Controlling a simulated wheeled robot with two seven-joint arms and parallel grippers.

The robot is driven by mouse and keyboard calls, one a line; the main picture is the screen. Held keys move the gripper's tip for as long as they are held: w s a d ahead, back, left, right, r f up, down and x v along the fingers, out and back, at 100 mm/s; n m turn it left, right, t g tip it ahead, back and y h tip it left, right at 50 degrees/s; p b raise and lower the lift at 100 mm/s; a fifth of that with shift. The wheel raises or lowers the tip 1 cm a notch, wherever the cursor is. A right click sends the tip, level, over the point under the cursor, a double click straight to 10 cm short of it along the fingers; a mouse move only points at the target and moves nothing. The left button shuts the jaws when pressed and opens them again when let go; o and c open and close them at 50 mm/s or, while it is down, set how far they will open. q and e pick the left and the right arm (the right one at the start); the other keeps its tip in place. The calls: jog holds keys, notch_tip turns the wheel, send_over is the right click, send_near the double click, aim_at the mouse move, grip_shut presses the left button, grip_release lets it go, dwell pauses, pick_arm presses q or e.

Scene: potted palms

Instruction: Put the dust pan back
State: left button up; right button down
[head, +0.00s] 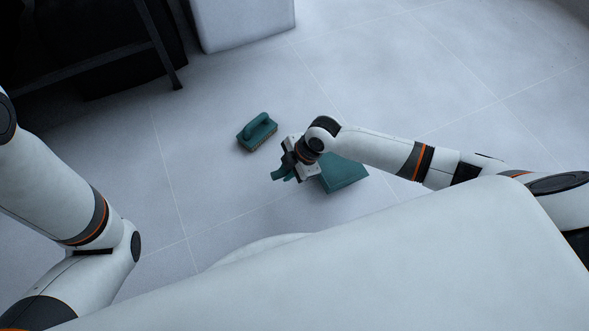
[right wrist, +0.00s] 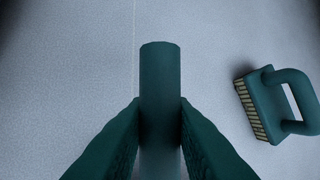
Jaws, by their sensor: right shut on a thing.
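The teal dust pan (head: 345,174) is at the middle of the head view, low over or on the tiled floor; I cannot tell if it touches. My right gripper (head: 297,172) is shut on its handle, which pokes out to the left of the jaws. In the right wrist view the round handle (right wrist: 160,80) stands between the two fingers, and the pan itself is out of sight. My left arm shows at the left of the head view, but its gripper is not in view.
A teal brush (head: 258,131) with pale bristles lies on the floor left of the dust pan; it also shows in the right wrist view (right wrist: 266,103). A white box-like block (head: 243,22) and a dark rack (head: 110,62) stand at the back left. Floor to the upper right is clear.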

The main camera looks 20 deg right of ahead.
notch_tip(320, 180, down, 5)
jog(key=b, duration=0.3)
jog(key=shift+r, duration=0.35)
jog(key=c, duration=1.3)
grip_release()
jog(key=shift+o, duration=0.2)
